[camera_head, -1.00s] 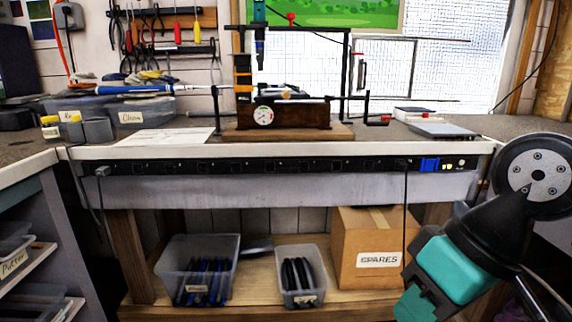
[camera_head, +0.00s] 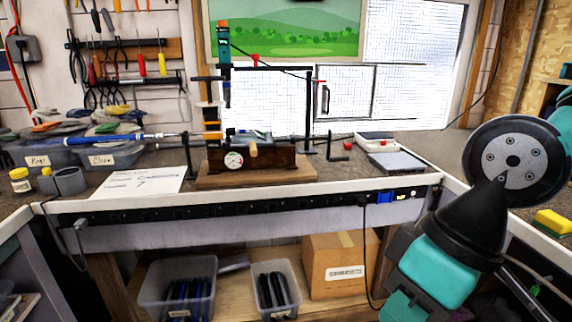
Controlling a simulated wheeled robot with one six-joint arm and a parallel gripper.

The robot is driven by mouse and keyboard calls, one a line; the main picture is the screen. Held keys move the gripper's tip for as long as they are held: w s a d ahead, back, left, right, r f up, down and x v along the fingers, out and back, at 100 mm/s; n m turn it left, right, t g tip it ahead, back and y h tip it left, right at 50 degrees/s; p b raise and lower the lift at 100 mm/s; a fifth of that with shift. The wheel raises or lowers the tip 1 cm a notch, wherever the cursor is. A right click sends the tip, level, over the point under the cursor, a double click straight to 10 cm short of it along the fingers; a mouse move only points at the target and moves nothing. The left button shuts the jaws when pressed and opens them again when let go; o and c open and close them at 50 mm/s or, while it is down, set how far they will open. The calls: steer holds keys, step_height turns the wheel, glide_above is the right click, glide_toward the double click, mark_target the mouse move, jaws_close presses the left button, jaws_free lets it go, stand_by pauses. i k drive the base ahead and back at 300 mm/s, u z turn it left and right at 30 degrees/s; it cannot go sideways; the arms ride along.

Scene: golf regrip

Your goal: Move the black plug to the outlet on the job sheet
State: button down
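A black power strip (camera_head: 240,210) with a row of outlets runs along the front edge of the bench. Near its right end a black plug (camera_head: 364,198) sits in an outlet, its cord hanging down. A greyish plug (camera_head: 80,226) sits at the strip's left end, also with a cord. The job sheet (camera_head: 140,183) lies on the bench at left; a 7 can be made out under blurred writing. My teal and black arm is at lower right, in front of the bench and right of the black plug. My gripper's fingertips are not visible.
A clamp fixture with a dial on a wooden base (camera_head: 255,177) stands mid-bench. A blue-gripped club shaft lies to its left. Below are two clear bins (camera_head: 178,290) and a cardboard box (camera_head: 341,262). A yellow sponge (camera_head: 553,221) lies on the right counter.

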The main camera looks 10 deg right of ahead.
mark_target(360, 201)
steer(key=u, duration=0.45)
steer(key=i, duration=0.75)
steer(key=u, duration=0.65)
